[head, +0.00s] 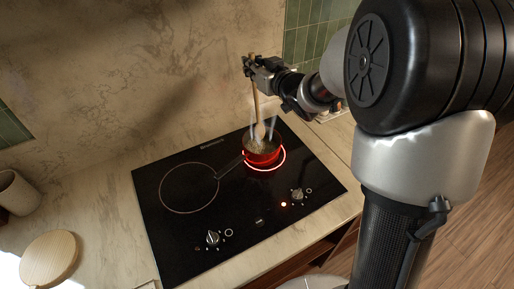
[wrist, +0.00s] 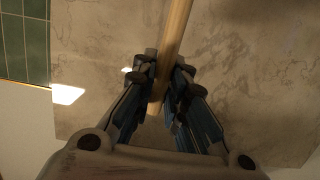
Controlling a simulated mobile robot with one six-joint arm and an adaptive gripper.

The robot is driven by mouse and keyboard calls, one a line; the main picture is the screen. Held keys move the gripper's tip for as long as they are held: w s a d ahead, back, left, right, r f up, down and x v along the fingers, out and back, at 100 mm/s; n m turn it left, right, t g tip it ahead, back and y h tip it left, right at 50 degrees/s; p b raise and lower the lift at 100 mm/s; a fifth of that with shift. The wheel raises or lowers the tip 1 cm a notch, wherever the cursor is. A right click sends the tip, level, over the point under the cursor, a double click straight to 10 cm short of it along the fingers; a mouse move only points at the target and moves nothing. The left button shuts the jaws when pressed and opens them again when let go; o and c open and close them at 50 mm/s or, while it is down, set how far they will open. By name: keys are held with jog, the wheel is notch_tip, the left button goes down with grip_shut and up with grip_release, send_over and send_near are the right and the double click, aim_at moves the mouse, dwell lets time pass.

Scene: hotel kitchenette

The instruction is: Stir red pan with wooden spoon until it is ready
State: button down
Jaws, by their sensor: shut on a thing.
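The red pan (head: 262,155) sits on the right burner, which glows red, and its dark handle points to the left. Pale bubbly contents show inside it, and whitish steam rises around it. My gripper (head: 250,66) is above the pan, shut on the upper part of the wooden spoon (head: 257,105). The spoon stands nearly upright with its lower end in or just over the pan; its exact depth is unclear. In the wrist view the spoon's handle (wrist: 172,50) runs between the two fingers (wrist: 163,95).
The black cooktop (head: 180,235) has an empty left burner (head: 189,188) and two knobs along its front (head: 213,238). A round wooden board (head: 49,257) and a beige cup (head: 16,192) stand at the far left. A stone wall rises behind.

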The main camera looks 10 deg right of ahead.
aim_at(252, 54)
jog(key=shift+w+a+r+p, duration=0.1)
jog(key=shift+w+r+p, duration=0.1)
jog(key=shift+r+p, duration=0.75)
notch_tip(252, 54, up, 5)
jog(key=p, duration=0.3)
jog(key=shift+r+p, duration=0.2)
jog(key=shift+p, duration=0.2)
jog(key=shift+f, duration=0.1)
